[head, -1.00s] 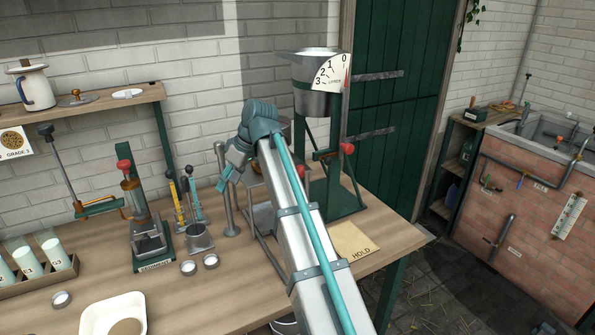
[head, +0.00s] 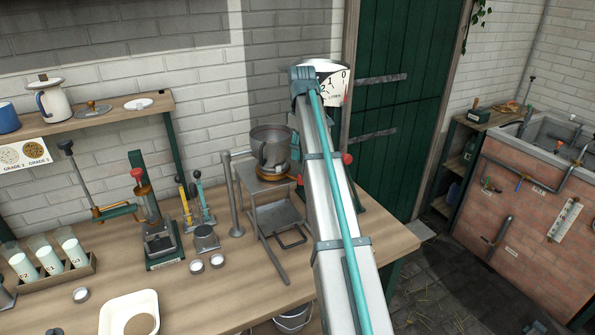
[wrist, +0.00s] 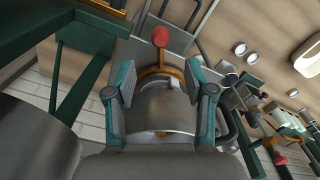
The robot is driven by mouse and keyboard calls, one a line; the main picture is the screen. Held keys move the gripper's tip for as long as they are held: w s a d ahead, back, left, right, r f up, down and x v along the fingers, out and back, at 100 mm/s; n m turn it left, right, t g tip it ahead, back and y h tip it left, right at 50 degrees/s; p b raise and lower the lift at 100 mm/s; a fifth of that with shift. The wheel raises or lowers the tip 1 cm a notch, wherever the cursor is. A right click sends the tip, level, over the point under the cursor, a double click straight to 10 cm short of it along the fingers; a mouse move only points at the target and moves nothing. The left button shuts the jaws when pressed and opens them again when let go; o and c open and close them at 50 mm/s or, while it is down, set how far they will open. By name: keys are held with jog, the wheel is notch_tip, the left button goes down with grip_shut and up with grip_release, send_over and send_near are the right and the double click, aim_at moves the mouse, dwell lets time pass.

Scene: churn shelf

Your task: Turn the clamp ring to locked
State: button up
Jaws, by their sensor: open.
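The clamp ring (head: 272,187) is an orange-brass band low on a steel vessel (head: 260,135) standing on a metal stand. A red knob (head: 300,180) shows beside it, next to my arm. In the wrist view the ring (wrist: 178,72) curves behind the rounded steel body (wrist: 165,112), and its red knob (wrist: 160,37) sticks up beyond the fingertips. My gripper (wrist: 162,82) is open, with one teal finger on each side of the steel body, and nothing is clamped. Whether the fingers touch it I cannot tell.
A measuring can with a dial (head: 335,85) stands behind my arm. A steel post (head: 235,205) and a sediment press (head: 155,225) are left of the stand. Small lids (head: 207,263) lie on the wooden bench (head: 210,300). A green frame (wrist: 65,95) is close by in the wrist view.

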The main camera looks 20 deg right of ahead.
notch_tip(320, 180, down, 10)
jog(key=shift+r+p, duration=0.2)
jog(key=shift+p, duration=1.05)
grip_shut()
